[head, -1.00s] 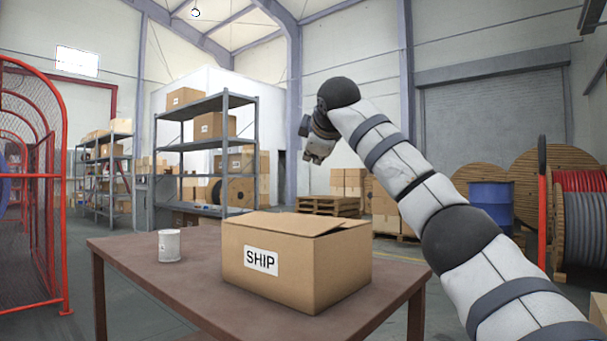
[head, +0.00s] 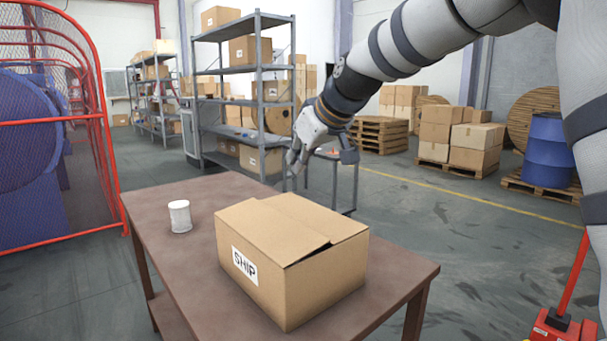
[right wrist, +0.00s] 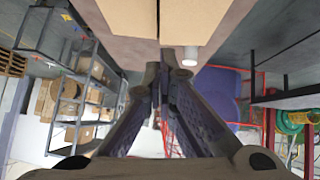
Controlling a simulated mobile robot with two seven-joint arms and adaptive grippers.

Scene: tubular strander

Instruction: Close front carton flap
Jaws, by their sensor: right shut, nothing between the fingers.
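The brown carton (head: 305,285) sits on the brown table (head: 185,265) in the head view, with a white SHIP label (head: 244,266) on its side. Its top (head: 275,228) is mostly covered by flaps. One flap edge stands slightly raised, with a narrow dark gap (head: 308,254) along the near right edge. My right gripper (head: 295,166) is above and behind the carton, apart from it. In the right wrist view my right gripper (right wrist: 166,58) is shut and empty, and part of the carton (right wrist: 196,20) shows beyond the fingertips. My left gripper is not in view.
A white can (head: 180,216) stands on the table left of the carton. Behind are a grey shelf rack (head: 259,100), stacked boxes (head: 449,135) and a blue drum (head: 547,150). A red mesh guard (head: 55,160) is at the left. The table's right end is clear.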

